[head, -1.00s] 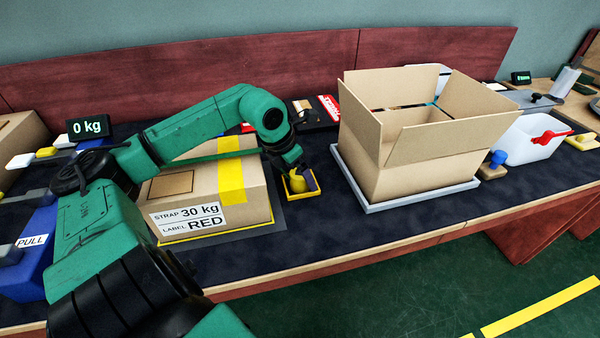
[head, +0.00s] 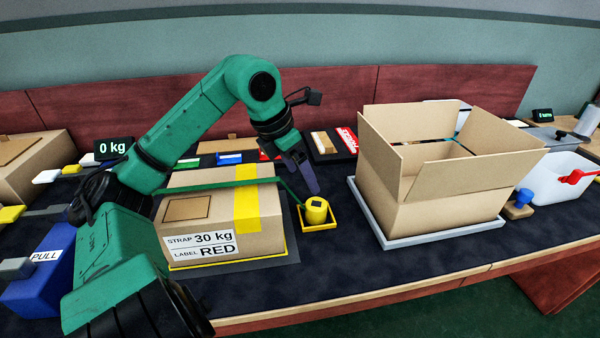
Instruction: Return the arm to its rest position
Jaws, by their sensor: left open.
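My left arm (head: 205,112) is green and reaches in from the left over the closed carton, its elbow raised. My left gripper (head: 308,181) is open and empty, its dark fingers pointing down just above and behind a yellow cylinder (head: 316,211). My right gripper is not in view.
An open carton (head: 445,205) stands on a grey plate (head: 398,242) at right. A blue box marked PULL (head: 45,285) is at left. A display (head: 112,148) reads 0 kg. A white bin (head: 560,190) is at far right.

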